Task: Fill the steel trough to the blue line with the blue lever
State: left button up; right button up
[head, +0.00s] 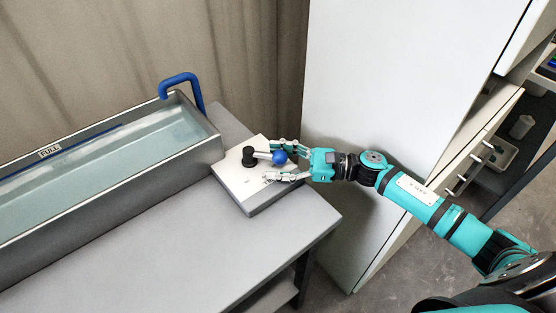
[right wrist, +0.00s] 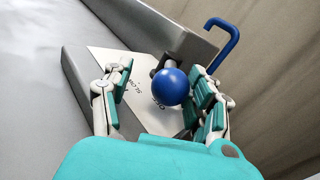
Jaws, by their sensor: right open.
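The steel trough (head: 118,180) runs along the left of the head view and holds clear, pale water (head: 110,148). The blue lever's round knob (head: 280,157) sits on a rod from a black pivot (head: 249,155). My right gripper (head: 273,162) is open, its fingers on either side of the knob. In the right wrist view the blue knob (right wrist: 170,87) is between the fingers (right wrist: 162,75), nearer the right-hand one. My left gripper is out of view.
A blue spout pipe (head: 184,80) curves over the trough's far end. The lever's white-topped panel (head: 242,181) stands on the grey table (head: 170,245), near its right edge. A tall white cabinet (head: 390,80) stands close behind my right arm. The table front is clear.

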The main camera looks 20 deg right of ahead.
jog(key=shift+r, duration=0.15)
notch_tip(320, 180, up, 10)
jog(key=shift+f, duration=0.1)
dwell(0.3)
dwell(0.3)
